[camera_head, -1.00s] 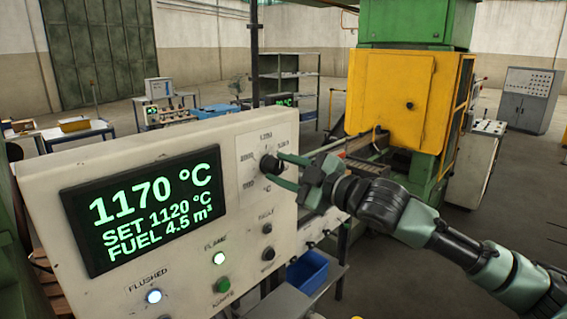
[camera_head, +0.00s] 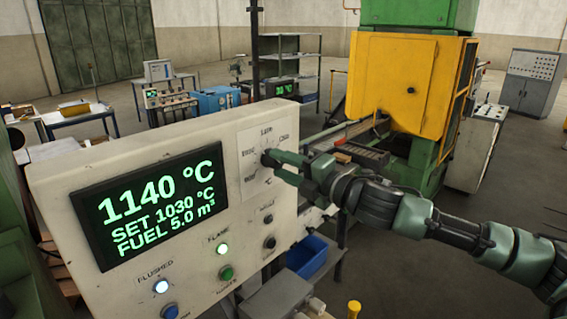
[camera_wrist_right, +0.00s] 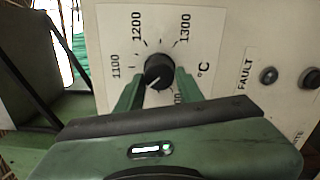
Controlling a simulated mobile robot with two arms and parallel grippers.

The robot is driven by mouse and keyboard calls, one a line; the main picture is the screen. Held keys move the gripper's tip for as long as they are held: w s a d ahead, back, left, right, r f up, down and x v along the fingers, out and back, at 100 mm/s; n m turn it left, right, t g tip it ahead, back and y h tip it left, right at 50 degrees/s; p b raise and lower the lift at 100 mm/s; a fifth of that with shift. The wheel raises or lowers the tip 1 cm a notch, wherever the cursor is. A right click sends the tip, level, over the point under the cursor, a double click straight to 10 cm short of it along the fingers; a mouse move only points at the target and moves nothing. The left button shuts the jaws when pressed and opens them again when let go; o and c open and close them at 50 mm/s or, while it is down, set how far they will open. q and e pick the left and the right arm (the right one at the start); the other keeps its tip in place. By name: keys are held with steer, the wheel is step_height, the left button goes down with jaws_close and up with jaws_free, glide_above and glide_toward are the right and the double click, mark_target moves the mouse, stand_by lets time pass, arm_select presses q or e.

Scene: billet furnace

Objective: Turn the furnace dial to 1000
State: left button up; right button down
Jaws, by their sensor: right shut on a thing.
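The furnace dial (camera_wrist_right: 159,71) is a black knob with a white pointer mark on a white scale plate. In the right wrist view its pointer is toward the lower left, below the 1100 label. My right gripper (camera_wrist_right: 158,88) is shut on the dial, one green finger at each side. In the head view the right gripper (camera_head: 278,163) reaches the dial from the right and partly hides it. The display (camera_head: 150,205) reads 1140 °C, SET 1030 °C and FUEL 5.0 m³. The 1000 label is mostly hidden by the gripper. My left gripper is not in view.
The white control panel (camera_head: 255,215) carries a lit FLUSHED lamp (camera_head: 161,287), a lit FLAME lamp (camera_head: 222,249), a green button (camera_head: 226,272) and dark knobs below the dial. A blue bin (camera_head: 307,257) is beneath it. The yellow furnace housing (camera_head: 400,80) stands behind.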

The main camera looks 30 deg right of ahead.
steer(key=shift+n, duration=1.6)
steer(key=shift+f, duration=0.1)
steer(key=c, duration=0.9)
jaws_free()
steer(key=shift+s+d+f+b, duration=0.1)
steer(key=shift+s+b, duration=0.05)
steer(key=shift+b, duration=0.15)
steer(key=shift+b+v, duration=3.7)
steer(key=shift+b, duration=0.25)
